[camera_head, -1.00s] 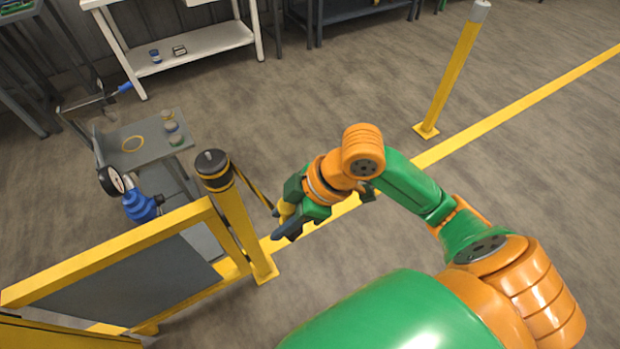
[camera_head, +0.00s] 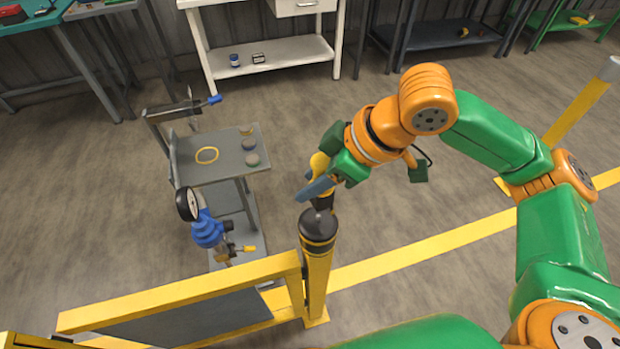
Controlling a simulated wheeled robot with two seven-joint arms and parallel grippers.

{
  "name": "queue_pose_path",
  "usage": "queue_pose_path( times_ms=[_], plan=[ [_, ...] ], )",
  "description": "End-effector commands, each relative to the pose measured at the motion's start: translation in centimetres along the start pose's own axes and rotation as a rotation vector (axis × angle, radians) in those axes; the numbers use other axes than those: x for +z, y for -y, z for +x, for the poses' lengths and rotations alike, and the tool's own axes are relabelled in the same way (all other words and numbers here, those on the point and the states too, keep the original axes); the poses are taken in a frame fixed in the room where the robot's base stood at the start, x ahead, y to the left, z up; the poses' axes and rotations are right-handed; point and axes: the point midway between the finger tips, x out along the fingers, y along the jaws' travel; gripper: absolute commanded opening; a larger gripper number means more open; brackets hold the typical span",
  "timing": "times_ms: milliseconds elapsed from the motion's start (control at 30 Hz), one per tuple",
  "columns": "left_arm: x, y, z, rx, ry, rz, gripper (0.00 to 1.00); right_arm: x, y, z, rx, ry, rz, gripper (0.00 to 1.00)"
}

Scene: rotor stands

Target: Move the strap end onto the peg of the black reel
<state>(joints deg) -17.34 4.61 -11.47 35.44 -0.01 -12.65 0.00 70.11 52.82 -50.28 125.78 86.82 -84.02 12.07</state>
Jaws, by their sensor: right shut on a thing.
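The black reel (camera_head: 318,228) caps a yellow post (camera_head: 317,280) at the lower middle. A small grey peg shows on its top, partly covered by dark material just under my gripper. My right gripper (camera_head: 316,183) is just above and behind the reel, shut on the strap end (camera_head: 319,162), whose yellow part shows at the fingers. A blue-grey finger hides much of it. I cannot tell whether the strap end touches the peg. The strap itself is mostly hidden. My left gripper is not in view.
A yellow rail (camera_head: 185,296) with a dark panel joins the post at left. Behind it stands a grey cart (camera_head: 205,172) with a yellow ring, small pots, a gauge and a blue device. Another yellow post (camera_head: 578,108) with a grey cap stands at right. Floor between is open.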

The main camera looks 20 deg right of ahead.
Motion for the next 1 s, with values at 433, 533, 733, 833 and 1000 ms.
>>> queue_pose_path(
  times_ms=[433,533,733,833,1000],
  plan=[
    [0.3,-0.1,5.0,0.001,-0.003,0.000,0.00,2.5,0.0,3.8,0.000,0.001,-0.001,0.00],
    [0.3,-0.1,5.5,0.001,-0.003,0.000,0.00,3.0,0.0,4.6,-0.001,0.000,-0.001,0.00],
    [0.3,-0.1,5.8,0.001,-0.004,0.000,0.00,3.3,0.0,5.2,0.000,0.000,-0.001,0.00],
    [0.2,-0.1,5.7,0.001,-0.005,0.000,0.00,3.2,0.0,5.1,0.001,0.000,-0.001,0.00],
    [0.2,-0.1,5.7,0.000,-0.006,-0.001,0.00,3.3,0.0,5.1,0.001,0.000,-0.001,0.00]
  ],
)
